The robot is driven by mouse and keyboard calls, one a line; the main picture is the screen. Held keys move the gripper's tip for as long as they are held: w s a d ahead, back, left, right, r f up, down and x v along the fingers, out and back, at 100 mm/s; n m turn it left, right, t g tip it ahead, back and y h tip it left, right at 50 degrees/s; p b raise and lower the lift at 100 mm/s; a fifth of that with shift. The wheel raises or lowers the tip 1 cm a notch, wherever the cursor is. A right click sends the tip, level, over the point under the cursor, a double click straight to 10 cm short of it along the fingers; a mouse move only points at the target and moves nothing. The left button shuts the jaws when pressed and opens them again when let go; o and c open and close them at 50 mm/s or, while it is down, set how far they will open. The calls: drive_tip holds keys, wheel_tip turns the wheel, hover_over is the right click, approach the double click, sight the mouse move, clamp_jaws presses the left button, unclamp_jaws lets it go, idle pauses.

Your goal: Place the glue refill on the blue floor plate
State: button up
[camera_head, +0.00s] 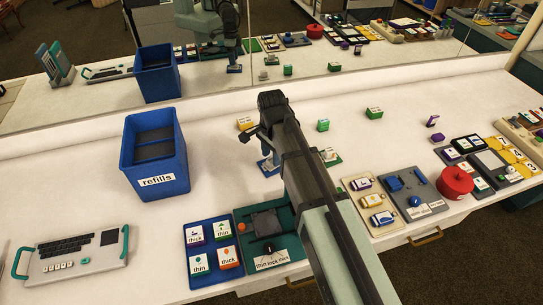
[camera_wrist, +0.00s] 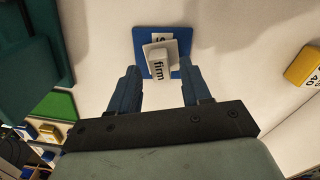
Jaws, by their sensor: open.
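A blue floor plate (camera_wrist: 140,43) lies on the white table in the wrist view, with part of a white label starting with S. A pale grey block (camera_wrist: 158,53) marked "firm" is over the plate, apparently resting on it. I cannot tell surely that this is the glue refill. My gripper (camera_wrist: 159,66) is open, its two blue fingers apart on either side of the block's near end. No hold on it shows. In the head view my gripper (camera_head: 268,150) is above the blue plate (camera_head: 268,168) and hides most of it and the block.
A blue bin (camera_head: 153,183) labelled "refills" stands to the left. A yellow box (camera_head: 245,123) and green boxes (camera_head: 323,125) (camera_head: 374,113) stand behind and right. Trays crowd the front edge; a mirror backs the table.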

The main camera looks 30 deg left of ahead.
wheel_tip(320, 180, up, 11)
idle(0.5)
drive_tip(key=shift+r, duration=0.1)
